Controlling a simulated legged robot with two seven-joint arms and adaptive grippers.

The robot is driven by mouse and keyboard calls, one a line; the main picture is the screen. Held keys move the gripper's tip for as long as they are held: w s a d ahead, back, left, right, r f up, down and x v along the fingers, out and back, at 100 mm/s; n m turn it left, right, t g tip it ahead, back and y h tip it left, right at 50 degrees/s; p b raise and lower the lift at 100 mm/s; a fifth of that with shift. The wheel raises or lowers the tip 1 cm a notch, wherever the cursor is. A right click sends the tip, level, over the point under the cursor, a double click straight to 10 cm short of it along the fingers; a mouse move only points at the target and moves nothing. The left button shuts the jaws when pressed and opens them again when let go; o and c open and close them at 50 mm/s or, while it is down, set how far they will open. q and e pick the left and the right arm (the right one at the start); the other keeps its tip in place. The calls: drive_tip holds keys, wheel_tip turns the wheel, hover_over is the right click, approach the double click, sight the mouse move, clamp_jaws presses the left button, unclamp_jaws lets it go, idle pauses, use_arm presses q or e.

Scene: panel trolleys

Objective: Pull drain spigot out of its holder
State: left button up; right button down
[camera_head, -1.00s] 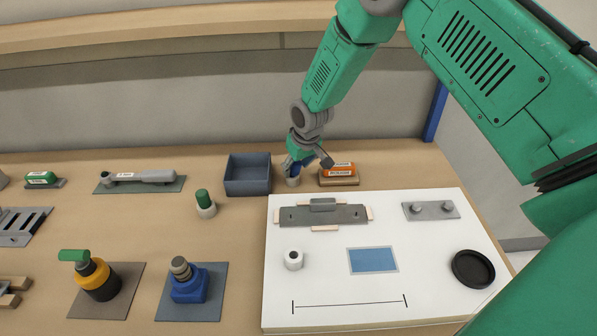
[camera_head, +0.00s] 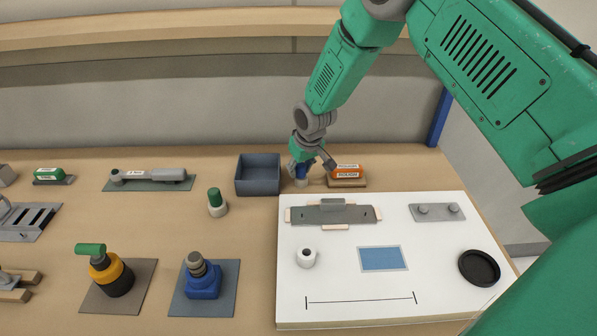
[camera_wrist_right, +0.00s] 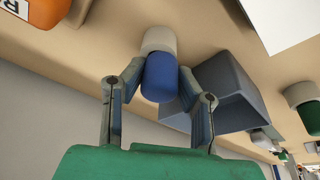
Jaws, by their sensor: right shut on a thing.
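The drain spigot appears to be the blue cylinder (camera_head: 301,171) at the back of the table. It also shows in the right wrist view (camera_wrist_right: 160,80). It stands upright in a pale round holder (camera_head: 301,183), whose rim shows beyond the blue part in the wrist view (camera_wrist_right: 159,40). My right gripper (camera_wrist_right: 160,76) is shut on the blue cylinder, one finger on each side. In the head view my right gripper (camera_head: 303,163) comes down on it from above. The cylinder's lower end is hidden in the holder. My left gripper is not in view.
A grey-blue bin (camera_head: 258,176) stands close to the left of the holder. An orange labelled block (camera_head: 348,171) on a wooden base is close to the right. A white board (camera_head: 340,270) lies in front. A green-capped piece (camera_head: 215,197) stands further left.

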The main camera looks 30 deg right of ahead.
drive_tip(key=shift+s+a, duration=0.1)
drive_tip(key=shift+a, duration=0.05)
drive_tip(key=shift+r, duration=0.1)
drive_tip(key=shift+d+r+p, duration=0.4)
drive_tip(key=shift+d+p, duration=0.05)
drive_tip(key=shift+d, duration=0.25)
drive_tip(key=shift+a+r, duration=0.2)
drive_tip(key=shift+r, duration=0.1)
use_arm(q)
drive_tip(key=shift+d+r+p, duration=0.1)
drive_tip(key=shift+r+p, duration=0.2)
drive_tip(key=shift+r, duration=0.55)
use_arm(e)
drive_tip(key=shift+a+r, duration=0.25)
drive_tip(key=shift+a, duration=0.05)
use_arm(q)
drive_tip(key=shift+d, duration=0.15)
use_arm(e)
drive_tip(key=shift+d, duration=0.2)
